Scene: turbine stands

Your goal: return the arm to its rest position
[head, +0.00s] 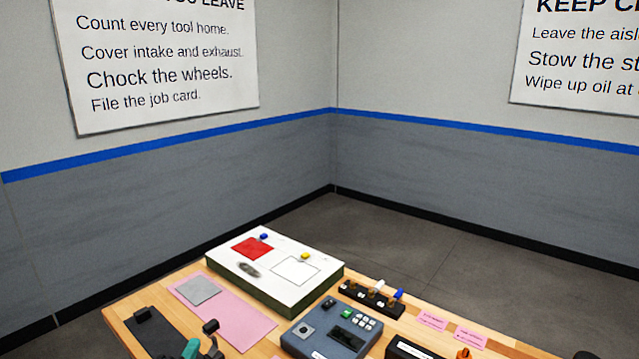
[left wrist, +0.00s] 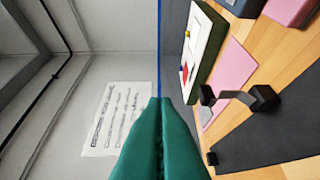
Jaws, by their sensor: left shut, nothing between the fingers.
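My left gripper shows as green fingertips (head: 191,349) at the bottom edge of the head view, near the table's left end. In the left wrist view its two green fingers (left wrist: 160,140) are pressed together with nothing between them. They point past the table toward the wall with the sign. The rest of the left arm is hidden below the head view. I cannot make out my right gripper.
The wooden table (head: 125,325) holds a dark mat (head: 160,330), a black two-ended holder (left wrist: 238,96), a pink sheet (head: 237,318), a white-topped box (head: 275,262), a grey-blue keypad unit (head: 333,328) and a black rack (head: 370,299). Floor behind is clear.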

